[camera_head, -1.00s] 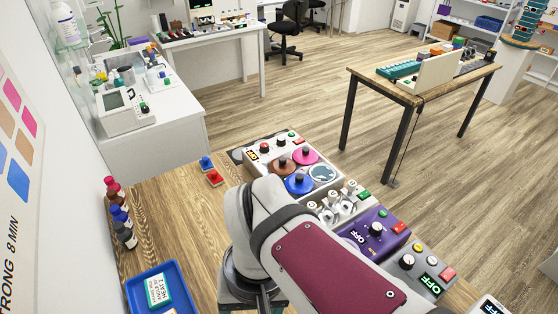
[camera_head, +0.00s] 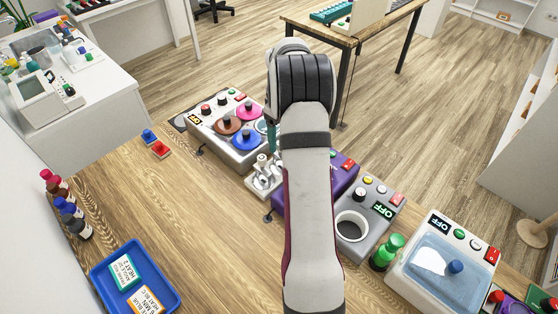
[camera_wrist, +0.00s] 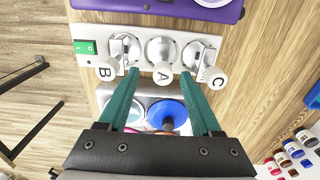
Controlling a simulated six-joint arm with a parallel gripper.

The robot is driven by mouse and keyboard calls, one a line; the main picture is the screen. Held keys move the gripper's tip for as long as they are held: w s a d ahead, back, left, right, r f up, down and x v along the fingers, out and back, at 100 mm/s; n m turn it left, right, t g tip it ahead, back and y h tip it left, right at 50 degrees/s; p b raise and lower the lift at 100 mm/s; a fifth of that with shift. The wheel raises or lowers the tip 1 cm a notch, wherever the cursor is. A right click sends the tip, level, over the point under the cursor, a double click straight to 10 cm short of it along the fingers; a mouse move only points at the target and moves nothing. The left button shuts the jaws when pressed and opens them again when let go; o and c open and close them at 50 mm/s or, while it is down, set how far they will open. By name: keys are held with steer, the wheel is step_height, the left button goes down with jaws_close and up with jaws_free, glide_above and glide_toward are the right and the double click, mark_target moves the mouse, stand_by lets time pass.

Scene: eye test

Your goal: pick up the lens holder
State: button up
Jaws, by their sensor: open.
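I cannot tell for certain which thing is the lens holder. A white panel (camera_wrist: 88,60) in the wrist view carries three round metal plates with white knobs, B (camera_wrist: 108,69), A (camera_wrist: 162,74) and C (camera_wrist: 215,78). My gripper (camera_wrist: 160,72) is open, its two teal fingers apart on either side of knob A; contact cannot be made out. In the head view, my arm hides part of this panel (camera_head: 263,182), and a teal finger of my gripper (camera_head: 271,137) shows above it.
A white box with coloured discs (camera_head: 232,160) stands behind the panel. A purple box (camera_head: 345,168), a grey box (camera_head: 385,212) and a green bottle (camera_head: 386,252) stand to the right. A blue tray (camera_head: 112,303) lies front left. The wooden table (camera_head: 190,225) is clear at centre left.

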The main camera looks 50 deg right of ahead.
step_height(320, 180, down, 5)
steer(key=shift+s+a+f, duration=0.1)
steer(key=shift+a+f, duration=0.05)
steer(key=shift+f, duration=0.05)
jaws_close()
